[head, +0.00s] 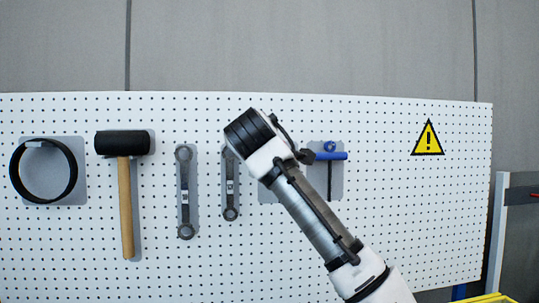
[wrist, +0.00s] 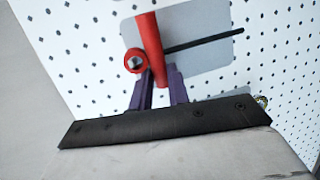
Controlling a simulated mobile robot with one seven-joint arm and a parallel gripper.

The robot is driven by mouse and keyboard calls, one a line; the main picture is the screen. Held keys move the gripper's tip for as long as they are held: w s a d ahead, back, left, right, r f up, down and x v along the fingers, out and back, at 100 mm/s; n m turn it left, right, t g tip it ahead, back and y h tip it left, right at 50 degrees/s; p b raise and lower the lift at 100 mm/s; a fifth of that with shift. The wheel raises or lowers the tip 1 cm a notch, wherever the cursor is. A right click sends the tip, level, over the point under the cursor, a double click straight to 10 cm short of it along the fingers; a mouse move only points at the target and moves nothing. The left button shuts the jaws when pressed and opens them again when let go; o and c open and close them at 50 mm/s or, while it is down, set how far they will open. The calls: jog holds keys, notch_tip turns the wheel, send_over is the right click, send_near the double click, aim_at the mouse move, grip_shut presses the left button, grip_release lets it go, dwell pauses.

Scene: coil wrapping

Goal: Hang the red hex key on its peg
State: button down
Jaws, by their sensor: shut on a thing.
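The red hex key shows in the wrist view (wrist: 150,42), with a red handle, a red ring at its lower left and a thin black shaft pointing right. My gripper (wrist: 158,76) is shut on the red handle with its purple fingers. A light hexagonal shape shows inside the ring; I cannot tell whether it is the peg's end. A grey backing plate (wrist: 215,30) on the pegboard lies behind the key. In the head view, my arm hides the gripper and the key; part of a grey plate (head: 268,192) shows beside the arm.
On the white pegboard (head: 400,200) hang a black ring (head: 73,172), a mallet (head: 125,190), two wrenches (head: 185,195) (head: 230,190) and a blue hex key (head: 332,155) close to my arm's right. A yellow warning sign (head: 428,139) is further right.

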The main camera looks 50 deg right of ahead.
jog(key=c, duration=1.3)
grip_release()
jog(key=shift+w+a+f, duration=0.1)
jog(key=shift+w, duration=0.05)
jog(key=shift+o, duration=0.2)
jog(key=b+v, duration=0.5)
jog(key=v, duration=0.9)
